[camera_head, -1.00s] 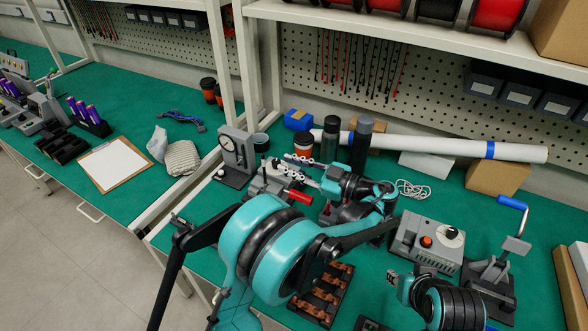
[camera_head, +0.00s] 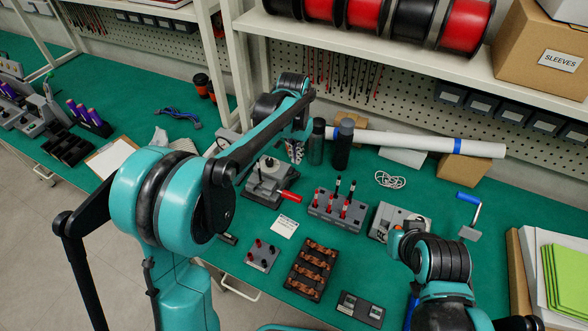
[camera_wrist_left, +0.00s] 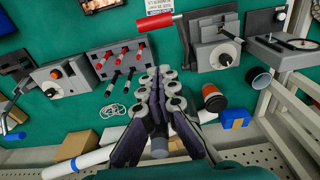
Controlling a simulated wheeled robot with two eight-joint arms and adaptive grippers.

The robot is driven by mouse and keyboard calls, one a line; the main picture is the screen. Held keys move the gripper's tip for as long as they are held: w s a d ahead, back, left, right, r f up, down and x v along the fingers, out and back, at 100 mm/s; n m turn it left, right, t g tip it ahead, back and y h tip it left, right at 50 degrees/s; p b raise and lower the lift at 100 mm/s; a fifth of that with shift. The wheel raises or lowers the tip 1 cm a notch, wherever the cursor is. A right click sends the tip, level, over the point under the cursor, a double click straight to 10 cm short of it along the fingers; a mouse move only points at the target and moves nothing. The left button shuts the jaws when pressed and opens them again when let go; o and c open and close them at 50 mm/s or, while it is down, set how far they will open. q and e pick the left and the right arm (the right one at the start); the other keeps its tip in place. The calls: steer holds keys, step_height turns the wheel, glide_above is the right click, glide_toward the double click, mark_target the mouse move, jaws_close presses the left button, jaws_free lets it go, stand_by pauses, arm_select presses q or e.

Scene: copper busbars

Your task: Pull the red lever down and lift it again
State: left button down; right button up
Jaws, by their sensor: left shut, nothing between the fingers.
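The red lever (camera_head: 289,197) is a red handle on the right side of a grey machine (camera_head: 262,187) on the green bench. In the head view it sticks out to the right, sloping slightly down. The left wrist view shows the red lever (camera_wrist_left: 155,22) sticking out to the left from its grey machine (camera_wrist_left: 218,50). My left gripper (camera_head: 297,154) is behind the machine, apart from the lever; my forearm partly covers it. In the left wrist view my left gripper (camera_wrist_left: 158,75) is shut and empty. My right arm shows at the lower right; its gripper cannot be made out.
A grey block with red and black pegs (camera_head: 337,207) stands right of the lever. Dark cylinders (camera_head: 343,145) stand behind it. A tray of copper parts (camera_head: 311,268) lies in front. A grey box (camera_head: 405,222) and a blue-handled tool (camera_head: 468,198) are further right.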

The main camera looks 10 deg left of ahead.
arm_select(q)
step_height(320, 180, down, 13)
steer(key=s+b, duration=0.1)
steer(key=b, duration=0.2)
steer(key=shift+s+a+r, duration=0.15)
steer(key=shift+s+a, duration=0.15)
steer(key=shift+s, duration=0.1)
steer(key=s+a+f+t+h+b, duration=0.1)
steer(key=s+f+t+b, duration=0.2)
steer(key=s+f+b, duration=0.2)
step_height(320, 180, down, 3)
steer(key=shift+a+t+b, duration=0.25)
steer(key=shift+t+b, duration=0.05)
steer(key=shift+b, duration=0.95)
